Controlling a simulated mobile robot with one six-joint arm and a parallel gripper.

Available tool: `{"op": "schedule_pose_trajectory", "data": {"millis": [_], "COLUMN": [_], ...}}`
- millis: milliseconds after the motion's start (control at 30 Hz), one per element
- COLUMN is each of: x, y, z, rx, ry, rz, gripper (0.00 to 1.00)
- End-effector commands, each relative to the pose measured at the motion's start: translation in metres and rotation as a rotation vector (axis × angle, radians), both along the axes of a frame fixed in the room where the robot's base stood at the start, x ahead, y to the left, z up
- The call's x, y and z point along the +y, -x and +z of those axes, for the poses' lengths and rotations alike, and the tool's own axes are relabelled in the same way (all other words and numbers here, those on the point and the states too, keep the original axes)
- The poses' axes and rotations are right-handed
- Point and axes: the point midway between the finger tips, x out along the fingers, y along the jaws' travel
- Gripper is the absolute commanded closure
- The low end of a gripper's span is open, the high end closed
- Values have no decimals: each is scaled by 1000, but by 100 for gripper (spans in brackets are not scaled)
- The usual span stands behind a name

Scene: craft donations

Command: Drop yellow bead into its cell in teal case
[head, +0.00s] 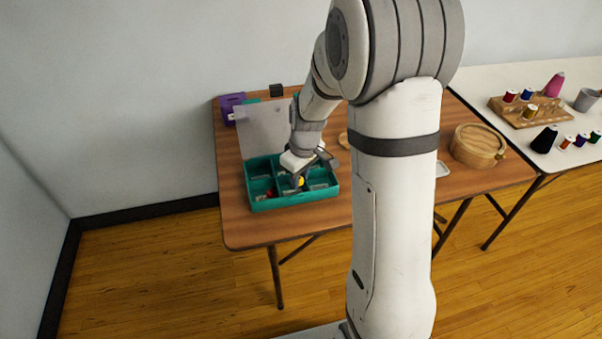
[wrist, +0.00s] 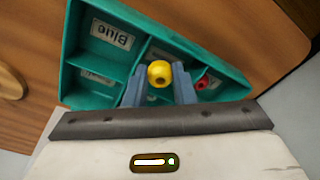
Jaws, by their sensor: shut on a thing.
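The teal case (head: 287,204) lies open on the wooden table, its pale lid standing up behind it. In the wrist view the case (wrist: 70,60) shows several cells, one with a label reading "Blue" (wrist: 112,34); other labels are partly hidden. My gripper (head: 301,183) is over the case, and in the wrist view my gripper (wrist: 159,80) is shut on the yellow bead (wrist: 159,70). The bead also shows in the head view (head: 301,182). A red bead (wrist: 202,83) lies in a cell beside the gripper. How high the yellow bead is above the cell floor I cannot tell.
A purple box (head: 232,103) stands at the table's back left. A round wooden container (head: 477,146) stands at the right. A white table (head: 500,78) further right holds a rack of thread spools (head: 527,110). The table's front left is clear.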

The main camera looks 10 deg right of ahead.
Motion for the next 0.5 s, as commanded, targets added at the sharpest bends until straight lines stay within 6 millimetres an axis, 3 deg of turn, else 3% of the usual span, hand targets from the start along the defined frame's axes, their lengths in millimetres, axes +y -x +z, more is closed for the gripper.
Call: {"op": "schedule_pose_trajectory", "data": {"millis": [300, 333, 500], "x": [0, 0, -1], "y": [0, 0, 0], "z": [-4, -4, -4], "rx": [0, 0, 0], "ry": [0, 0, 0], "rz": [-1, -1, -1], "gripper": [98, 74, 60]}}
